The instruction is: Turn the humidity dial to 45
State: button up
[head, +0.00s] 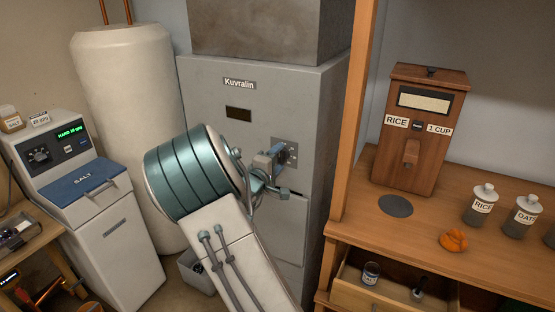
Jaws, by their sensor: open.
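A small grey control plate (291,146) with dark markings is on the front of the tall grey cabinet (215,85) labelled "Kuvralin". A dial on this plate is mostly hidden behind my gripper, and no number on it can be read. My gripper (277,165) is open, just in front of the plate at its lower left. I cannot tell whether its fingers touch the dial or are around it. My arm covers the cabinet's lower left front.
A white softener unit (115,240) with a blue "SALT" lid and its own dial (39,156) stands left, near a pale tank (125,100). A wooden post (352,120) and a counter (355,205) with a rice dispenser (420,130) bound the right side. A drawer (352,290) there is open.

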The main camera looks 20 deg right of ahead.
jog(key=c, duration=1)
